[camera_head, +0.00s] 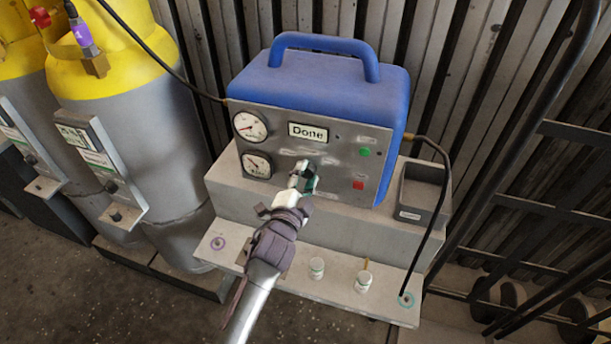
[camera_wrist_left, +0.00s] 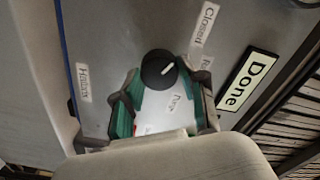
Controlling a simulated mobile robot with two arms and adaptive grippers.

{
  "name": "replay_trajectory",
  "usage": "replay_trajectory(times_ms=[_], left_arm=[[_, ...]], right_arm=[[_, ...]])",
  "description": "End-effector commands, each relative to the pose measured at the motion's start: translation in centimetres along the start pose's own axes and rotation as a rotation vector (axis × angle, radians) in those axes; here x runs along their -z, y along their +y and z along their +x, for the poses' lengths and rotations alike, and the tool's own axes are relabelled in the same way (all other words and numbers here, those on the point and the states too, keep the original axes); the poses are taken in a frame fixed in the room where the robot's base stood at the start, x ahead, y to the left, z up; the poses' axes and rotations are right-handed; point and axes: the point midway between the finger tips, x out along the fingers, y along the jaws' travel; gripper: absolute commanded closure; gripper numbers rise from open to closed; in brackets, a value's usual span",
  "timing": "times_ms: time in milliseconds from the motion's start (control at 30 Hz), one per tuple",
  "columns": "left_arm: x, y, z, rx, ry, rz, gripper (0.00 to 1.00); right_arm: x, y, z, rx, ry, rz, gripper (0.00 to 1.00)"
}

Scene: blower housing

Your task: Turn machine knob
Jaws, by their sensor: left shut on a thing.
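The blue machine (camera_head: 335,80) stands on a grey stepped bench, its grey front panel facing me. My left gripper (camera_head: 305,178) reaches in to the panel below the "Done" display (camera_head: 308,132) and hides the knob in the head view. In the left wrist view the black round knob (camera_wrist_left: 158,69) has a white pointer mark, slanting up and right in the picture. The green-padded fingers of the left gripper (camera_wrist_left: 160,88) are on both sides of the knob, shut on it. Labels around it include "Closed" (camera_wrist_left: 205,22) and one partly hidden by the fingers. My right gripper is not in view.
Two gauges (camera_head: 250,126) sit left of the display; a green button (camera_head: 365,152) and a red one (camera_head: 358,185) sit right. A grey bin (camera_head: 420,192) and a black hose are at right. Small white jars (camera_head: 316,267) stand on the lower ledge. Yellow-topped cylinders (camera_head: 130,75) stand at left.

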Motion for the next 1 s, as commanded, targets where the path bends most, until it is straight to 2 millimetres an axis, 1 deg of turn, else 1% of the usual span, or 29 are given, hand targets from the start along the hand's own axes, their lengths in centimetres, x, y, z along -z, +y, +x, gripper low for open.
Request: replay_trajectory(times_ms=[367, 400, 467, 500, 533, 833, 933, 1000], left_arm=[[-0.1, 0.2, -0.1, -0.004, -0.003, -0.01, 0.93], [-0.1, 0.2, -0.1, -0.004, -0.003, -0.01, 0.53], [-0.1, 0.2, -0.1, -0.004, -0.003, -0.01, 0.43], [-0.1, 0.2, -0.1, -0.003, -0.002, -0.009, 0.37], [-0.1, 0.2, 0.0, -0.003, -0.002, -0.009, 0.33], [0.0, 0.1, -0.1, -0.001, -0.001, -0.007, 0.33], [-0.1, 0.1, -0.8, -0.001, -0.001, -0.007, 0.33], [-0.1, 0.1, -1.7, -0.002, -0.002, -0.007, 0.33]], right_arm=[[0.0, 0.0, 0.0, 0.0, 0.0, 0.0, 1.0], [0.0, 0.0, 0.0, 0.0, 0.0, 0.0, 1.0], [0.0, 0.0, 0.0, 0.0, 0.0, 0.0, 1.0], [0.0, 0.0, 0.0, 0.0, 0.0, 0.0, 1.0], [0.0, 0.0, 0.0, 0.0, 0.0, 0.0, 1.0], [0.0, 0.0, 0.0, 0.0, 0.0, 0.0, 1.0], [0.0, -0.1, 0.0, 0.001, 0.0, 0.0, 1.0], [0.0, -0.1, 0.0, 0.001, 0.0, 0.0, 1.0]])
